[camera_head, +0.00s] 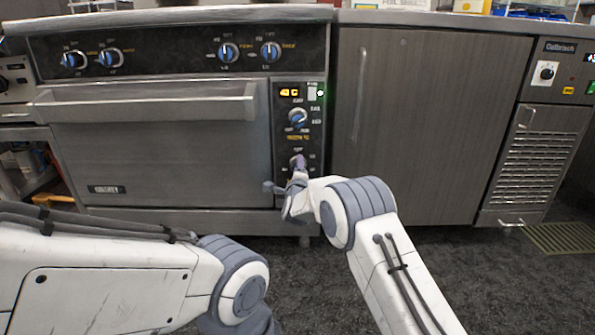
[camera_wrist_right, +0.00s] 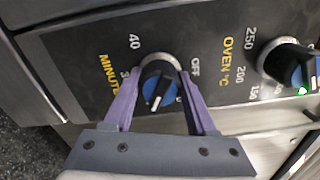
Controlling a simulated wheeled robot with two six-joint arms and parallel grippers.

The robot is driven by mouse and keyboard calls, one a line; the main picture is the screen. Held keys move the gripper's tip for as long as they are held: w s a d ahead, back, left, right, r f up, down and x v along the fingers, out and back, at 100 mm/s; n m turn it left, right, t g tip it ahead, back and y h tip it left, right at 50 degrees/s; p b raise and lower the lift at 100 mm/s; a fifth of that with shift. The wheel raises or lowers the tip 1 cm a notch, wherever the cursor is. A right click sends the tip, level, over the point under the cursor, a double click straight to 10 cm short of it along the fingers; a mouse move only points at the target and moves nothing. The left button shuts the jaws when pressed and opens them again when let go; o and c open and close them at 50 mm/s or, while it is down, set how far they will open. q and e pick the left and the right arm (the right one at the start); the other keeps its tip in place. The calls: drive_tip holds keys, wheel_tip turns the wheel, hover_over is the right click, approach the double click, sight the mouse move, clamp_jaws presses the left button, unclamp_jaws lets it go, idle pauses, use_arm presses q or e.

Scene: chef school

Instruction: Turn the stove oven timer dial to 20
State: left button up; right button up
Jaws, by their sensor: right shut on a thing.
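The timer dial (camera_wrist_right: 159,91) is a round black and blue knob on the oven's black control panel, with "MINUTES" printed beside it. In the head view it is mostly hidden behind my right gripper (camera_head: 299,168). In the right wrist view the purple fingers of my right gripper (camera_wrist_right: 160,112) sit on either side of the dial and are shut on it. The dial's white mark points down and slightly left in that view. The "40" and "OFF" labels show; the number at the mark is hidden by the gripper. My left gripper is out of view.
The oven temperature dial (camera_head: 298,117) is just above, and also shows in the wrist view (camera_wrist_right: 290,66). The oven door handle (camera_head: 150,105) juts out to the left. A steel cabinet (camera_head: 430,130) stands to the right. The dark floor in front is clear.

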drive_tip(key=shift+f, duration=0.1)
idle(0.4)
drive_tip(key=o, duration=1.4)
drive_tip(key=shift+c, duration=0.2)
drive_tip(key=shift+s+r+p, duration=0.2)
drive_tip(key=shift+s+p, duration=0.25)
drive_tip(key=shift+s, duration=0.15)
drive_tip(key=s+p, duration=0.4)
drive_tip(key=s, duration=0.5)
drive_tip(key=shift+s+f, duration=0.15)
drive_tip(key=shift+s, duration=0.05)
